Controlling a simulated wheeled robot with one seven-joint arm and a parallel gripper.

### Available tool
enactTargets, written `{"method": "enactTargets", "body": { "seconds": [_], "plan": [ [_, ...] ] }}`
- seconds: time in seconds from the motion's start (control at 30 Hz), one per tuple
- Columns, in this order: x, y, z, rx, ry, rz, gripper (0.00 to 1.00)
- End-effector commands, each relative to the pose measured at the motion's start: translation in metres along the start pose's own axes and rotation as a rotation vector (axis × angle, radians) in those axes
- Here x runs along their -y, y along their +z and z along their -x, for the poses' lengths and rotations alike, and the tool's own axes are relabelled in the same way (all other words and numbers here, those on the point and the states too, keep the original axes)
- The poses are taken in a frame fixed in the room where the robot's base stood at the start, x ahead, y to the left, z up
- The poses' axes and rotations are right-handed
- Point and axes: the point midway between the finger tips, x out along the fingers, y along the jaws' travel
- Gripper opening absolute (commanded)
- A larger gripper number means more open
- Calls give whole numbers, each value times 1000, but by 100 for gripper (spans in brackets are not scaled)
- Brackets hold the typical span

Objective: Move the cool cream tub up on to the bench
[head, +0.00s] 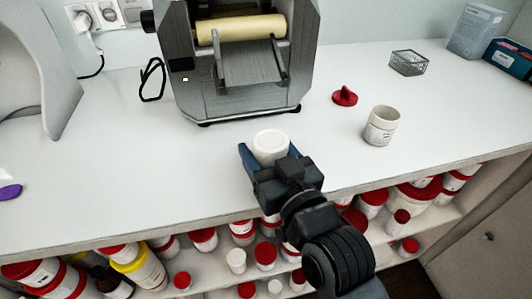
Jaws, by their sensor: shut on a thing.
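My gripper (264,158) is shut on a small tub with a white lid (270,145), which I take to be the cream tub. Its two blue fingers are on either side of the tub. The tub is over the white bench (110,165), near its front edge and in front of the mill (240,75). The gripper and my wrist hide its lower part, so I cannot tell whether it touches the bench top. Another white tub (381,126), open at the top, stands on the bench to the right.
A red lid (345,96) lies behind the open tub, with a wire basket (408,63) farther back. Boxes stand at the far right. A shelf below holds several red-lidded tubs. The bench left of the gripper is clear.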

Motion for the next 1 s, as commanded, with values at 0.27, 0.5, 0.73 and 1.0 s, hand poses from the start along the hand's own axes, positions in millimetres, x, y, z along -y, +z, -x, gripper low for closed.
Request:
{"method": "enactTargets", "body": {
  "seconds": [0.27,0.5,0.73,1.0],
  "plan": [
    [-1,11,0,-3,1,1,29],
    [-1,15,0,-2,1,1,29],
    [-1,14,0,-1,1,1,82],
    [-1,14,0,-1,1,1,88]
  ]
}}
